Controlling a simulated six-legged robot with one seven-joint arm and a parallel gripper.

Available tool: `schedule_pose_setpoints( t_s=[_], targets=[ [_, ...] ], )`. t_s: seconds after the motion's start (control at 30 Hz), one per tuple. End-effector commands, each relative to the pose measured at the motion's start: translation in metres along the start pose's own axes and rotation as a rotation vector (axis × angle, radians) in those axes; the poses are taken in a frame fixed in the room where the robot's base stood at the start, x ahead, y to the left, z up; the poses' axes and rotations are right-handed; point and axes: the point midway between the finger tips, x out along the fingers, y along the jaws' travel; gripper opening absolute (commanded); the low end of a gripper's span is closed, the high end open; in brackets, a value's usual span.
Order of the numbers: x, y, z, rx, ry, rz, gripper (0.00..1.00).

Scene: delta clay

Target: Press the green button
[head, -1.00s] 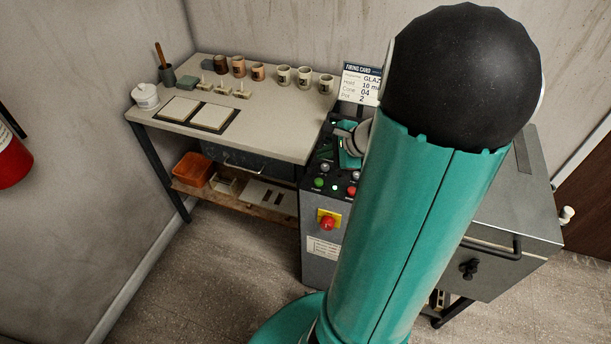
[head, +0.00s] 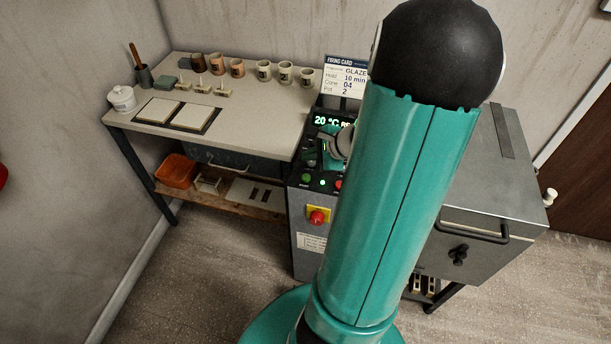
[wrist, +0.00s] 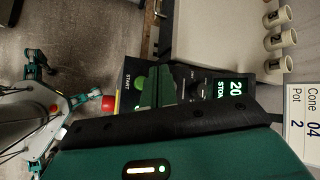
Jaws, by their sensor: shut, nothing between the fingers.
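The green button (head: 306,178) sits at the left of the lower row on the dark control panel (head: 299,196) of a grey cabinet. My gripper (head: 331,162) is shut and empty over the panel, just up and to the right of the button in the head view. A gap or touch cannot be told. A small green light (head: 322,182) and a red button (head: 338,184) are to the button's right. The lit display (head: 332,121) reads 20 °C.
A red emergency knob (head: 317,216) on a yellow plate is below the panel. A worktable (head: 250,115) with cups and tiles stands at left. A firing card (head: 345,78) stands behind the panel. A grey kiln (head: 490,200) is at right, partly behind my arm.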

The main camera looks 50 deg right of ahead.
Motion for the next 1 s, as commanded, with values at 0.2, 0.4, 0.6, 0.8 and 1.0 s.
schedule_pose_setpoints(
  t_s=[0.2,0.4,0.6,0.8,1.0],
  targets=[
    [0.023,0.015,-0.015,0.004,-0.001,0.003,0.00],
    [0.036,0.024,-0.024,0.002,-0.001,0.001,0.00],
    [0.040,0.027,-0.028,0.000,0.001,0.000,0.00],
    [0.040,0.027,-0.027,0.000,0.001,0.000,0.00],
    [0.040,0.027,-0.027,-0.001,0.001,0.000,0.00]
  ],
)
